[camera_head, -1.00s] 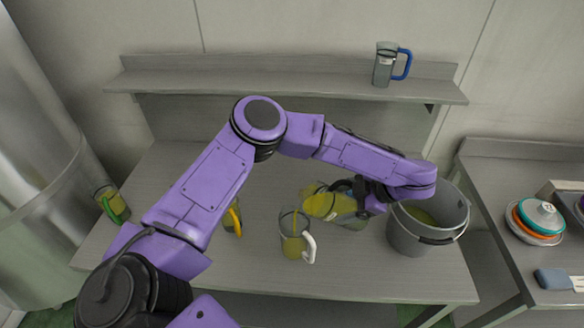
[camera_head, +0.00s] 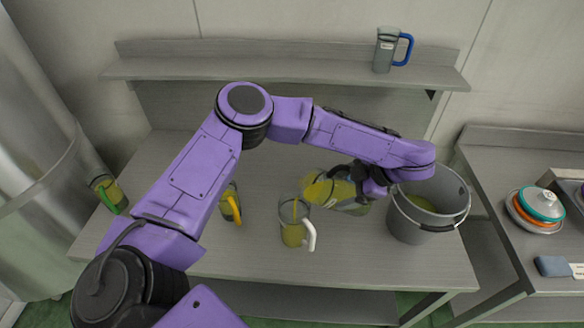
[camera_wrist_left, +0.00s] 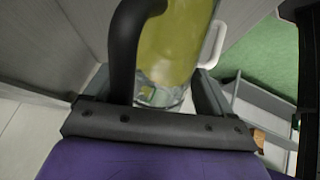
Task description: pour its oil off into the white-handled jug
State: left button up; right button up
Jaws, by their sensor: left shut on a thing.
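My left gripper (camera_head: 362,184) is shut on a clear jug (camera_head: 335,191) of yellow-green oil. The jug is tipped far over to the left, its mouth just above the white-handled jug (camera_head: 295,230). A thin yellow stream falls into the white-handled jug, which stands upright on the bench and holds some oil. Its white handle (camera_head: 310,236) faces right. In the left wrist view the oil-filled held jug (camera_wrist_left: 175,45) shows between my dark fingers. How the fingers meet the held jug's handle is partly hidden. My right gripper is not in view.
A grey bucket (camera_head: 405,218) stands at the bench's right end, close to my left wrist. A yellow-handled jug (camera_head: 230,203) is left of the white-handled one; a green-handled jug (camera_head: 108,192) is at far left. A blue-handled jug (camera_head: 386,50) stands on the shelf (camera_head: 250,68).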

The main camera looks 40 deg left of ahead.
pick_arm(q)
jog(key=shift+r+t+h+b, duration=0.45)
jog(key=shift+r+b, duration=0.2)
jog(key=shift+b, duration=0.65)
dwell(0.9)
